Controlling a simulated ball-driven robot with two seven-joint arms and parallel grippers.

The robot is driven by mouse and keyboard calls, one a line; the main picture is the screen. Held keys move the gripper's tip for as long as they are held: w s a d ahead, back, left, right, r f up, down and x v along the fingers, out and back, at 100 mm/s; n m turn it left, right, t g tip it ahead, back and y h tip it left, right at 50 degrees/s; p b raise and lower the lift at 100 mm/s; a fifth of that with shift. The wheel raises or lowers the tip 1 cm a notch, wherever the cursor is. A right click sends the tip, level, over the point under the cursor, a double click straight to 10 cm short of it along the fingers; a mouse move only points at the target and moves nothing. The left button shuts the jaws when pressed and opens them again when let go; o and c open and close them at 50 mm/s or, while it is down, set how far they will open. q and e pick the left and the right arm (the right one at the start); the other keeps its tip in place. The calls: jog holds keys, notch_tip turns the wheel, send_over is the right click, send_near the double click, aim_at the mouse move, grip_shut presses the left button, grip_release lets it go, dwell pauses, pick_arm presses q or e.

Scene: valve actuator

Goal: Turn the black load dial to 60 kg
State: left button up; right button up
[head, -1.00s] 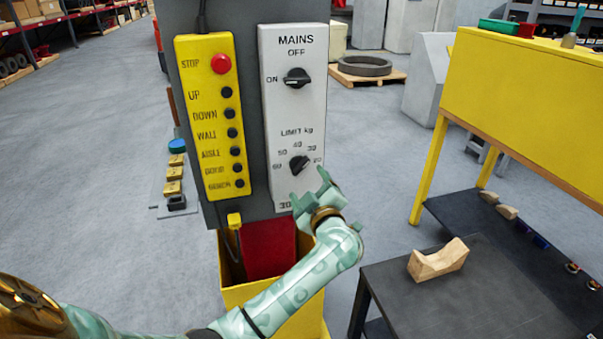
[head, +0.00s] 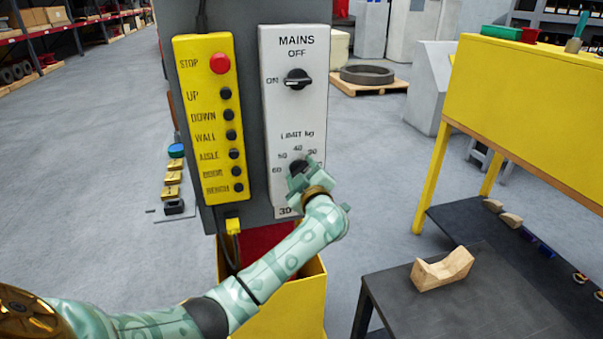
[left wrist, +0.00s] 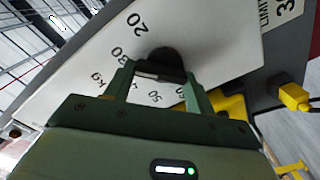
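The black load dial (head: 297,168) sits low on the white panel (head: 293,115), under the LIMIT kg scale marked from 60 on the left to 20 on the right. My left gripper (head: 303,177) is in front of it and covers much of it. In the left wrist view the dial (left wrist: 163,62) lies between the fingertips of the left gripper (left wrist: 157,73). The fingers are apart, one on each side; I cannot tell whether they touch it. The dial's pointer is hidden. A "30" reading shows at the panel's bottom. My right gripper is out of view.
The black mains switch (head: 298,79) is above the dial. A yellow button box (head: 209,120) with a red stop button (head: 220,63) is on the left. A yellow bin (head: 300,300) stands below. A dark table (head: 400,310) with a wooden block (head: 443,268) is at right.

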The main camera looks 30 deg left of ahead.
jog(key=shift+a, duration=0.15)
pick_arm(q)
jog(key=shift+f+n, duration=0.1)
jog(key=shift+n, duration=0.3)
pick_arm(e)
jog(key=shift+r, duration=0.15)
pick_arm(q)
jog(key=shift+s+f+n+b, duration=0.2)
jog(key=shift+n+b, duration=0.8)
jog(key=shift+n, duration=3.35)
jog(key=shift+w+f+n+b, duration=0.1)
jog(key=shift+f+n+b, duration=0.6)
jog(key=shift+n, duration=3.7)
jog(key=shift+s+n+b, duration=0.1)
jog(key=shift+n+b, duration=1.2)
jog(key=shift+n, duration=3.05)
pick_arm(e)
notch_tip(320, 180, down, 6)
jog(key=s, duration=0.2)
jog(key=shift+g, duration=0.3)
